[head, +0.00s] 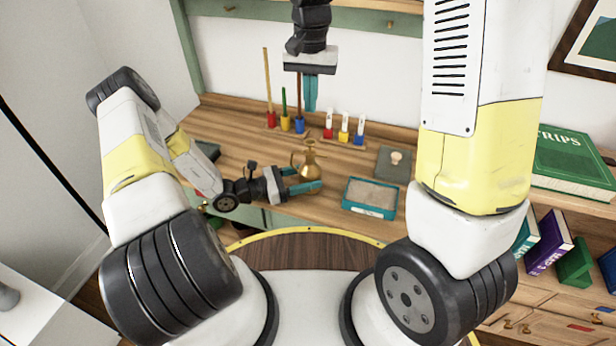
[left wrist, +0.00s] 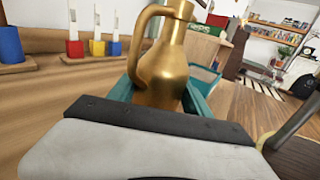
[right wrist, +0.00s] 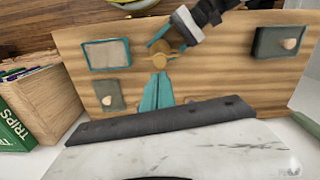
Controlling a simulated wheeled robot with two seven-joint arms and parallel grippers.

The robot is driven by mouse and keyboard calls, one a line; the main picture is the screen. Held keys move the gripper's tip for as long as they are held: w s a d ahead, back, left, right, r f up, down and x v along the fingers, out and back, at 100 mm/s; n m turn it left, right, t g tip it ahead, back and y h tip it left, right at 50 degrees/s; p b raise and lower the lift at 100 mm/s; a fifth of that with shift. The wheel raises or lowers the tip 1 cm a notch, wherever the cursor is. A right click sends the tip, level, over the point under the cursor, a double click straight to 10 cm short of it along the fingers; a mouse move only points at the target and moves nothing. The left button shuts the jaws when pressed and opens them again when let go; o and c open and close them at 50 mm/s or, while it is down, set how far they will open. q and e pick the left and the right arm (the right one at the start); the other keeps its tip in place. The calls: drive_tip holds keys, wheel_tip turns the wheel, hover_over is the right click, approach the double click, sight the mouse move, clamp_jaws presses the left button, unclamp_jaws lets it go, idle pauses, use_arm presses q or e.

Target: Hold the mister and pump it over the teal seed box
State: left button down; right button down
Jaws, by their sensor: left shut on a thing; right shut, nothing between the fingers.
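The brass mister (head: 307,158) stands upright between the teal fingers of my left gripper (head: 308,179), which is shut on its body. It fills the middle of the left wrist view (left wrist: 165,65); its base is hidden, so I cannot tell whether it touches the bench. The teal seed box (head: 368,210), filled with pale grainy stuff, lies just right of the mister. My right gripper (head: 311,106) is shut and empty, pointing down above the back of the bench. The right wrist view shows its fingertips (right wrist: 157,78) near the mister (right wrist: 160,56) in the picture.
Coloured-base tubes (head: 344,130) and tall rods (head: 284,108) stand in wooden racks at the bench's back. A dark lidded box with a pale knob (head: 385,168) lies behind the seed box. Another dark box (head: 207,151) lies left. A green book (head: 572,165) is at right.

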sight(308, 143)
drive_tip(key=shift+s+a+r+n+t+h, duration=0.1)
drive_tip(key=shift+s+r+n+t+h, duration=0.1)
drive_tip(key=shift+n+t+h, duration=0.85)
drive_tip(key=shift+s+a+r+n+t+h, duration=0.1)
drive_tip(key=shift+a+r+n+t+h, duration=0.1)
drive_tip(key=shift+t+h, duration=0.9)
drive_tip(key=shift+s+a+r+n+t+h, duration=0.15)
drive_tip(key=shift+n+t+h, duration=0.45)
drive_tip(key=shift+t, duration=0.95)
drive_tip(key=shift+d, duration=0.15)
drive_tip(key=shift+f, duration=4.35)
drive_tip(key=shift+f, duration=0.4)
